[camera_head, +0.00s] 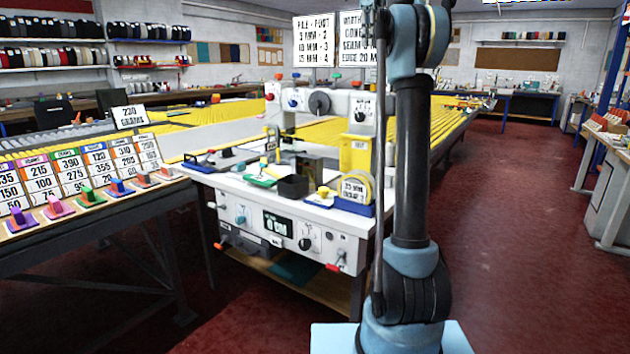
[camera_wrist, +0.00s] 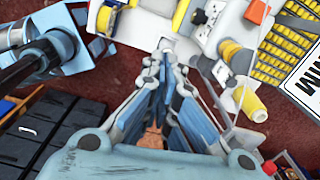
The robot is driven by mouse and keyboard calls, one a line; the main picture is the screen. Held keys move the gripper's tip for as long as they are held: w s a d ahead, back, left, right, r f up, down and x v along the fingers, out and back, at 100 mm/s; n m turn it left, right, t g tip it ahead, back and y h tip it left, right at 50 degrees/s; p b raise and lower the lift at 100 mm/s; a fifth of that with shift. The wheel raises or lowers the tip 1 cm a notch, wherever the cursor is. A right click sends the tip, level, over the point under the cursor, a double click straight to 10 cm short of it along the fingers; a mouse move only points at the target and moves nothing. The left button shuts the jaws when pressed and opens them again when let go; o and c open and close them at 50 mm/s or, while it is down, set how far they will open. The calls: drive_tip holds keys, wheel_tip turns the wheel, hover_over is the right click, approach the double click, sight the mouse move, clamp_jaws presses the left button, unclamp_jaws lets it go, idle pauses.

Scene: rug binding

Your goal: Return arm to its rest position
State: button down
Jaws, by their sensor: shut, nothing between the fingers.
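In the head view my arm stands upright right of the sewing machine bench, and its upper end runs out at the top edge. My gripper is not visible there. In the wrist view my gripper (camera_wrist: 167,47) points up the picture, its fingers together and empty. Red floor shows beyond and around it. Parts of the white machine (camera_wrist: 232,55) with yellow spools lie to its right, apart from the fingers.
The white machine bench (camera_head: 345,222) with knobs and a display stands left of my arm. A table with price cards (camera_head: 70,178) and coloured clips is at the left. Yellow-topped long tables (camera_head: 200,112) lie behind. Red floor (camera_head: 530,200) is open on the right.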

drive_tip(key=s+f+n, duration=0.8)
drive_tip(key=s+f, duration=0.5)
drive_tip(key=f, duration=0.6)
drive_tip(key=s+f+n+t, duration=0.1)
drive_tip(key=s+f+n, duration=0.6)
drive_tip(key=s+f, duration=0.6)
drive_tip(key=s+d+f+n+t, duration=0.1)
drive_tip(key=s+f+n, duration=0.7)
drive_tip(key=f, duration=1.7)
drive_tip(key=s, duration=0.6)
drive_tip(key=shift+f+n, duration=0.2)
drive_tip(key=shift+n, duration=0.1)
drive_tip(key=shift+w+f, duration=0.2)
drive_tip(key=shift+w, duration=0.3)
